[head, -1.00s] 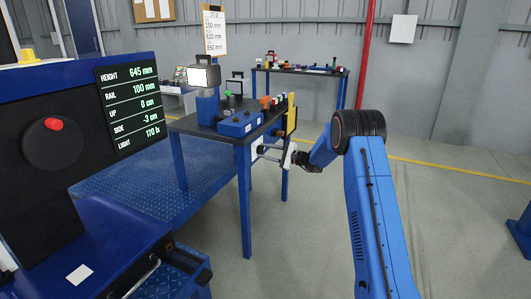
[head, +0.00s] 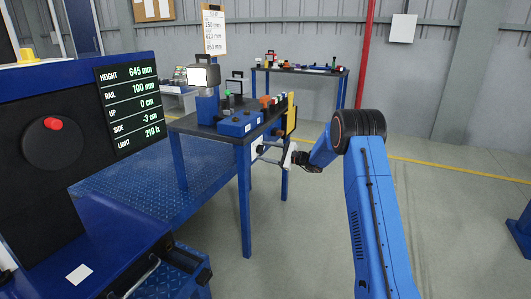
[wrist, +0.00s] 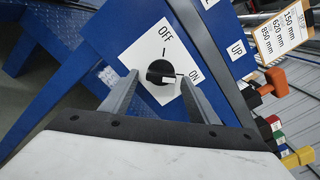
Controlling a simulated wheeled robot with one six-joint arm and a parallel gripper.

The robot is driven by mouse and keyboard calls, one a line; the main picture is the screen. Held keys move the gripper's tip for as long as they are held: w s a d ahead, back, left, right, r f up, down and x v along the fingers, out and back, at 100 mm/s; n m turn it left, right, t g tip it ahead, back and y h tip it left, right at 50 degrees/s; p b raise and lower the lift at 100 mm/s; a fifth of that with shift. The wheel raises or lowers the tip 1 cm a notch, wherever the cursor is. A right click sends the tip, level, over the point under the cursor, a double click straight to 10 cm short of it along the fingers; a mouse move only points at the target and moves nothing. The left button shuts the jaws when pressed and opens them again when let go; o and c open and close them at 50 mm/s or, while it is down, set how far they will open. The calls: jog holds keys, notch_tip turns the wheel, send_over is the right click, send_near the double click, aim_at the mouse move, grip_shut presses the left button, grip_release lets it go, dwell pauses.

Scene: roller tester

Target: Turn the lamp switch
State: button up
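The lamp switch (wrist: 160,72) is a black round knob on a white plate marked OFF and ON, on a blue panel in the wrist view. Its white pointer mark points right, toward the ON label. My gripper (wrist: 159,78) has one finger on each side of the knob, with visible gaps, so it looks open. In the head view my gripper (head: 268,152) is at the right end of the dark-topped blue table; the switch itself cannot be made out there. The lamp (head: 203,72) stands on the table with a pale, bright face.
The screen (head: 128,105) at left reads LIGHT 210 lx. The blue table (head: 243,200) holds a blue box (head: 240,123) and several coloured parts. A yellow upright piece (head: 291,112) stands close above my gripper.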

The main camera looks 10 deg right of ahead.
jog(key=v, duration=1.7)
jog(key=shift+d, duration=0.15)
jog(key=shift+s, duration=0.1)
jog(key=s+a+r+n+g+h, duration=0.25)
jog(key=s+a+r, duration=0.2)
jog(key=s, duration=0.55)
jog(key=s+a+r+n+g+h, duration=0.1)
jog(key=s+a+r+n+g, duration=0.25)
jog(key=s+a, duration=0.45)
jog(key=s+a+r+n+g+h, duration=0.1)
jog(key=s+a+r+n+g, duration=0.2)
jog(key=s, duration=1)
jog(key=s+d+n+t+h, duration=0.1)
jog(key=s+d+n+h, duration=0.1)
jog(key=s, duration=0.8)
jog(key=s+d+f+n+t+h, duration=0.1)
jog(key=s+d+n+h, duration=0.2)
jog(key=s, duration=0.8)
jog(key=s+d+f+n+t+h, duration=0.1)
jog(key=s+h, duration=0.4)
jog(key=s, duration=0.6)
jog(key=shift+s+d+f+n, duration=0.15)
jog(key=shift+d+n, duration=0.55)
jog(key=shift+d, duration=0.4)
